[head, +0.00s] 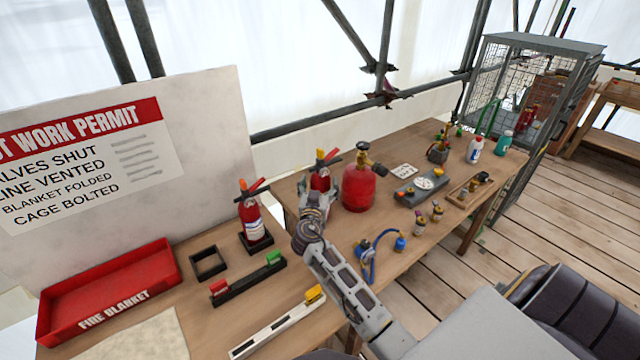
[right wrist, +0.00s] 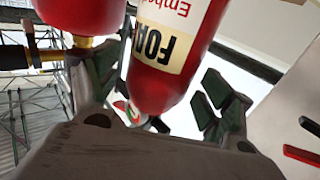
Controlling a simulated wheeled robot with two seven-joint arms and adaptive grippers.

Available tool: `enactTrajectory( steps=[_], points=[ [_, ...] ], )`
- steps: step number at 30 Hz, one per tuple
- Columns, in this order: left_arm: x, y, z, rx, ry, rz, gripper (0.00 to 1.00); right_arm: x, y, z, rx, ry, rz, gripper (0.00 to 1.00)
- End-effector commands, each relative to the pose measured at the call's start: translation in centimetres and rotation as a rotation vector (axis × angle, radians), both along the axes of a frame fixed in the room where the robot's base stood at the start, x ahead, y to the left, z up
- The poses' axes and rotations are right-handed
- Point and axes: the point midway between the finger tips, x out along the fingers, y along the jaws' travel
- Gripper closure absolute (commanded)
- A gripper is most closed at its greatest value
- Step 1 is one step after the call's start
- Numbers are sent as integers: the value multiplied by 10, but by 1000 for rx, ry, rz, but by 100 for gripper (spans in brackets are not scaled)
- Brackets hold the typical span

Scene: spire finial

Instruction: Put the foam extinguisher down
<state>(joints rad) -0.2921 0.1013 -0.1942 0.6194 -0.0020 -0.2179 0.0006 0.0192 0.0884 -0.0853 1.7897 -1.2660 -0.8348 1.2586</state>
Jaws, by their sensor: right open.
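The foam extinguisher (head: 321,180) is red with a black handle and a yellow-and-red top, at the work table's edge near the middle of the head view. My right gripper (head: 316,203) is in front of it and hides its lower part, so what is under its base cannot be seen. In the right wrist view, the red body with a cream label reading "FOA" (right wrist: 165,50) lies between the two spread fingers, nearer the left one. The right gripper (right wrist: 158,95) is open around it. My left gripper is not in view.
A second extinguisher (head: 252,222) stands in a black square holder left of it. An empty black square holder (head: 209,263) is farther left. A large red gas cylinder (head: 358,189) stands close on the right. A red tray (head: 110,290) and a red-green rack (head: 246,282) are at left.

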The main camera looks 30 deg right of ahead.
Motion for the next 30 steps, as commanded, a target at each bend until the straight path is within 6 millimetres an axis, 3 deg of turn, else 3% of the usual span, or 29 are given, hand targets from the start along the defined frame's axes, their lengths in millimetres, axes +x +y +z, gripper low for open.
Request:
enactTrajectory(
  steps=[18,30],
  points=[
    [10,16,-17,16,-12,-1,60,-59,50,-2,2,1,-1,19],
    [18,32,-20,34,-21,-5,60,-77,65,0,1,-1,-2,19]
  ],
)
